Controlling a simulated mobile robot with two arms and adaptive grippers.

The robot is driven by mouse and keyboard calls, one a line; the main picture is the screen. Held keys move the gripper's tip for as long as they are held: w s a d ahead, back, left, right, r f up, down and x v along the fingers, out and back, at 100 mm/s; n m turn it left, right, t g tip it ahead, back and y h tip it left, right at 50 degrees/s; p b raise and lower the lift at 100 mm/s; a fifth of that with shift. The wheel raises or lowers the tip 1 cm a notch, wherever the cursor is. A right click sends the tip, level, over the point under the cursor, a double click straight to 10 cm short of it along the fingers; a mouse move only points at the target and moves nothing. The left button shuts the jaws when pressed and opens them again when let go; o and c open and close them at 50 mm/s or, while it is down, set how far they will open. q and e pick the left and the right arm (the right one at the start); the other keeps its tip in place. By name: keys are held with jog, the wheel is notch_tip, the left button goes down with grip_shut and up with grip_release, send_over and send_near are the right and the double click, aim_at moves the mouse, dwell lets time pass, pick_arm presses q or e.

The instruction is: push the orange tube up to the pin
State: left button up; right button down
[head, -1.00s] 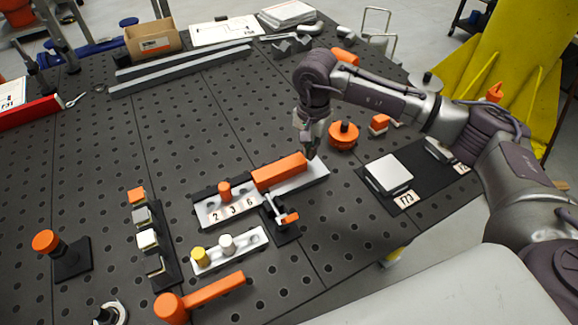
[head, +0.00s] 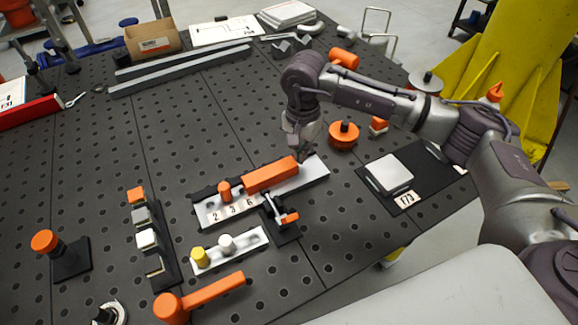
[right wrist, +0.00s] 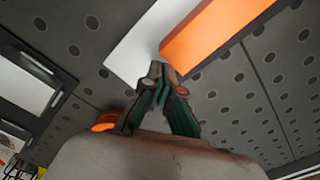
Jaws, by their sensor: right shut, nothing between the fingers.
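The orange tube (head: 270,175), a square-sided bar, lies along the light fixture plate (head: 316,172) marked 2, 3 and 6. The orange pin (head: 224,189) stands at the plate's left part. A small gap shows between the tube's left end and the pin. My right gripper (head: 303,157) is shut and empty, its tips low at the tube's right end. In the right wrist view, the shut fingertips (right wrist: 162,78) are beside the end of the tube (right wrist: 215,38), apparently against it; exact contact is hard to tell. My left gripper is out of view.
A toggle clamp with an orange handle (head: 287,218) stands at the fixture's front edge. A holder with yellow and white pegs (head: 244,245) lies in front. An orange round knob (head: 343,135) stands behind right. The perforated table (head: 215,130) behind the fixture is clear.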

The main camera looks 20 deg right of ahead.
aim_at(289, 161)
jog(key=shift+s+a+b, duration=0.1)
jog(key=shift+a+b, duration=0.2)
jog(key=shift+a, duration=1.3)
dwell(0.6)
jog(key=shift+d, duration=0.1)
jog(key=shift+d+b, duration=0.4)
jog(key=shift+d, duration=0.15)
jog(key=shift+r+p, duration=1.45)
jog(key=shift+r, duration=2.05)
